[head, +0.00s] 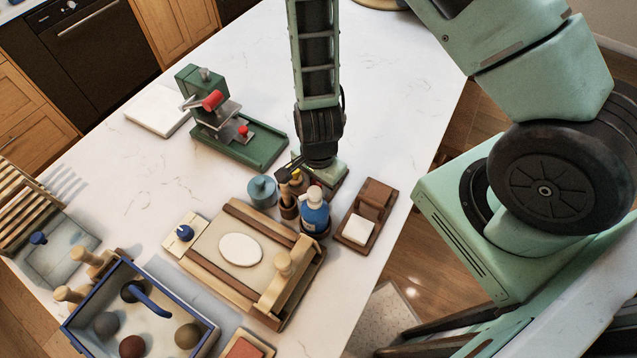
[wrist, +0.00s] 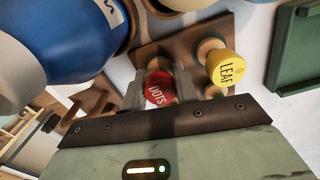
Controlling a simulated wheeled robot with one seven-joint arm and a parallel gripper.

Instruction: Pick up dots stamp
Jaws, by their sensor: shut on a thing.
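The dots stamp (wrist: 159,88) has a round red top marked DOTS and shows in the wrist view. My gripper (wrist: 158,90) is shut on it, with one finger on each side. The stamp is at the brown wooden stamp holder (wrist: 180,47); I cannot tell whether it is lifted clear. The yellow leaf stamp (wrist: 226,68) stands just right of my gripper. In the head view my gripper (head: 290,170) is low over the table behind the blue bottle (head: 314,212), and my wrist hides much of the holder.
The blue bottle stands close on the left in the wrist view. A blue-grey jar (head: 262,190) and a wooden slab board (head: 205,262) are nearby. A green press (head: 262,148) stands behind left. A wooden block with a white piece (head: 358,229) is right. The table's back is mostly clear.

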